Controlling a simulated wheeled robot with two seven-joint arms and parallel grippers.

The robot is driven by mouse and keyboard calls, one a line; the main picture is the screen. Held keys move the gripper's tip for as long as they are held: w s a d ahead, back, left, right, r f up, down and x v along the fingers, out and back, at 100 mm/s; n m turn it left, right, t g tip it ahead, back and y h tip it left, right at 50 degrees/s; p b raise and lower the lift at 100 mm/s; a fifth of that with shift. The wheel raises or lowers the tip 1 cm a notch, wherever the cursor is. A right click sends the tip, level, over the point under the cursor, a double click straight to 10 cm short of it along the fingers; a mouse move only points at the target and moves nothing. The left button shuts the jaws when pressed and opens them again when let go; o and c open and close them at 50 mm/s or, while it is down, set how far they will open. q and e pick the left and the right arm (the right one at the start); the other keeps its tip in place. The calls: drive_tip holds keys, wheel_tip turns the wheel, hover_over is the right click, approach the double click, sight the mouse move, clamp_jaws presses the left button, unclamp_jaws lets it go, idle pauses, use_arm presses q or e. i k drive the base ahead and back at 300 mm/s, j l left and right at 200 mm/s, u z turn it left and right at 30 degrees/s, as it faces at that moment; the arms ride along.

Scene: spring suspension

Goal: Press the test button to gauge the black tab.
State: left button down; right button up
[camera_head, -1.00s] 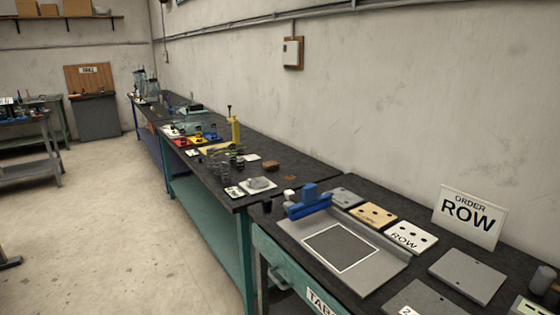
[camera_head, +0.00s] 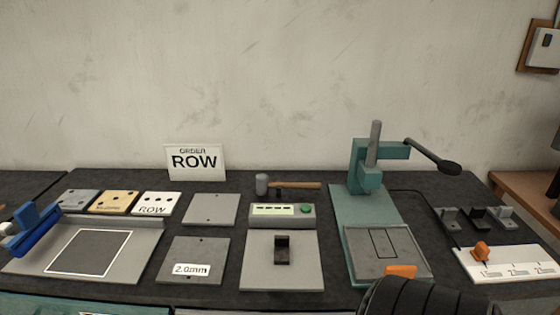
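The black tab (camera_head: 282,250) stands upright on a light grey plate (camera_head: 258,280) in the middle of the bench. Behind that plate is the tester (camera_head: 270,215), a grey box with a pale lit display strip. The round green test button (camera_head: 306,209) is at the right end of its top. Nothing touches the button or the tab. The display text is too small to read. A large black ribbed part at the bottom right edge may be part of my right arm.
A green press (camera_head: 365,172) with a long lever stands to the right. A mallet (camera_head: 288,185) lies behind the tester. Grey plates (camera_head: 210,209) lie to the left, near a blue-handled fixture (camera_head: 35,232). An ORDER ROW sign (camera_head: 195,162) stands behind. Several small tabs (camera_head: 478,217) sit at right.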

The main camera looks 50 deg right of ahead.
sight(304, 208)
drive_tip(key=z, duration=1.7)
